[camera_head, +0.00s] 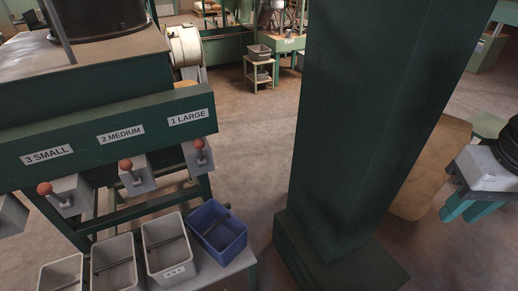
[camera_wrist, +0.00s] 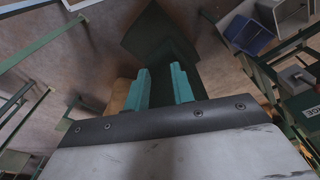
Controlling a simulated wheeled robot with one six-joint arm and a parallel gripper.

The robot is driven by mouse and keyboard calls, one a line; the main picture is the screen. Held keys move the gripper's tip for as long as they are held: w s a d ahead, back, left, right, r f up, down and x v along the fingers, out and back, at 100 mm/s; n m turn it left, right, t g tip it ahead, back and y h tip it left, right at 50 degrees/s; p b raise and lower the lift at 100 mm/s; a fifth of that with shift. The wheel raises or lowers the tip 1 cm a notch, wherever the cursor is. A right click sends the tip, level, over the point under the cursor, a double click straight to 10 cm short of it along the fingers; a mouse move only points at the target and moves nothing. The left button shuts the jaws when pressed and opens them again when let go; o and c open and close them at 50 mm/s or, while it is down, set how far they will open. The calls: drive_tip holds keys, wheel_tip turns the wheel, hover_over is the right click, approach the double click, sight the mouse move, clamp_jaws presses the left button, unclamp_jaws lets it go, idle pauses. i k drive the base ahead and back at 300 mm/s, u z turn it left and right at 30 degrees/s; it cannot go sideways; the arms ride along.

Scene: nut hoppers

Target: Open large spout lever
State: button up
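The large spout lever (camera_head: 199,146) has a red knob and sits on the grey spout under the "1 LARGE" label (camera_head: 188,117), at the right end of the hopper front. My gripper (camera_head: 465,208) is at the right edge of the head view, on the far side of a green pillar from the lever and well apart from it. In the wrist view its two teal fingers (camera_wrist: 160,85) stand apart with nothing between them. The large spout (camera_wrist: 297,77) shows at the right edge of the wrist view, beside a partly cut-off label.
A thick green pillar (camera_head: 365,120) stands between my gripper and the hopper. Two other red-knobbed levers, medium (camera_head: 125,165) and small (camera_head: 45,189), are to the left. A blue bin (camera_head: 218,231) and several grey bins (camera_head: 168,248) stand below the spouts. Open floor lies behind.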

sight(199, 144)
drive_tip(key=u, duration=1.2)
drive_tip(key=i, duration=0.5)
drive_tip(key=z, duration=0.15)
